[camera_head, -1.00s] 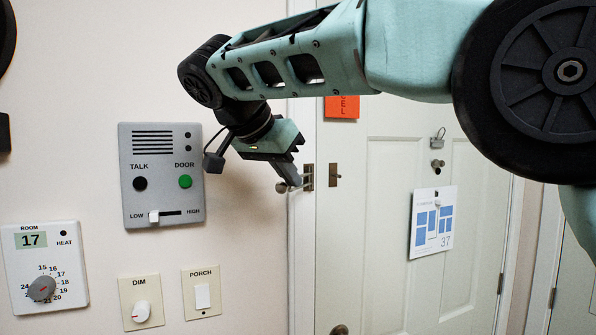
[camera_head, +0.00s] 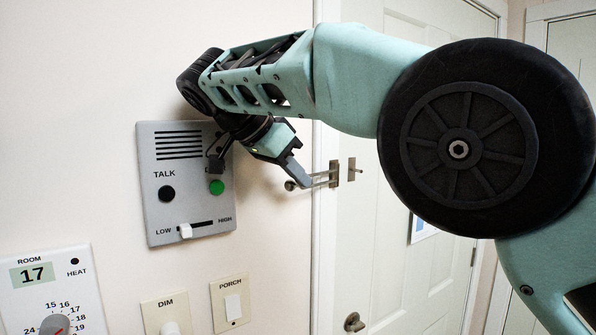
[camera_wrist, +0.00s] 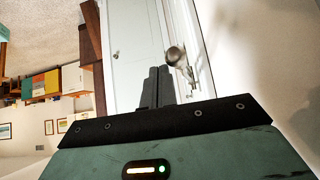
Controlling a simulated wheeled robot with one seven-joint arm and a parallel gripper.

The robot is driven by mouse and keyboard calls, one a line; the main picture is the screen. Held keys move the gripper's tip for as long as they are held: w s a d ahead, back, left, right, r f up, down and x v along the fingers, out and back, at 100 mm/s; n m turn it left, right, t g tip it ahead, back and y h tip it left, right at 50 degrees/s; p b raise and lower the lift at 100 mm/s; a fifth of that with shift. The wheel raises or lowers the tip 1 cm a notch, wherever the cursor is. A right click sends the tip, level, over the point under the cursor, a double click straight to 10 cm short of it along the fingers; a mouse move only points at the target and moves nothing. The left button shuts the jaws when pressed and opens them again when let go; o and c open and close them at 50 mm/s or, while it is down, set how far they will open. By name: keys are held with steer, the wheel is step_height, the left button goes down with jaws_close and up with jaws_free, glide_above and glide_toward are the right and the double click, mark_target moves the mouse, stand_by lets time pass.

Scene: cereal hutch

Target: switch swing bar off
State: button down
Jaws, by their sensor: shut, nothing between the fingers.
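The swing bar (camera_head: 322,179) is a metal loop hinged at a plate on the door frame. It points left, away from the door, and its round knob end (camera_head: 290,185) stands out by the wall. Its catch plate (camera_head: 351,170) is on the white door, apart from the bar. My gripper (camera_head: 299,179) is shut and empty, its tips beside the knob end; whether they touch is not clear. In the wrist view my shut fingers (camera_wrist: 158,84) point toward the door, with the bar's knob (camera_wrist: 176,55) just right of the tips.
A grey intercom panel (camera_head: 160,222) is on the wall left of my gripper, partly behind my arm. A thermostat (camera_head: 85,285), a dimmer (camera_head: 168,326) and a porch switch (camera_head: 233,304) are below. A door knob (camera_head: 354,322) is low on the door.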

stand_by(0.4)
step_height(320, 180, up, 10)
steer(key=p, duration=0.3)
steer(key=shift+p, duration=0.35)
steer(key=shift+s, duration=0.1)
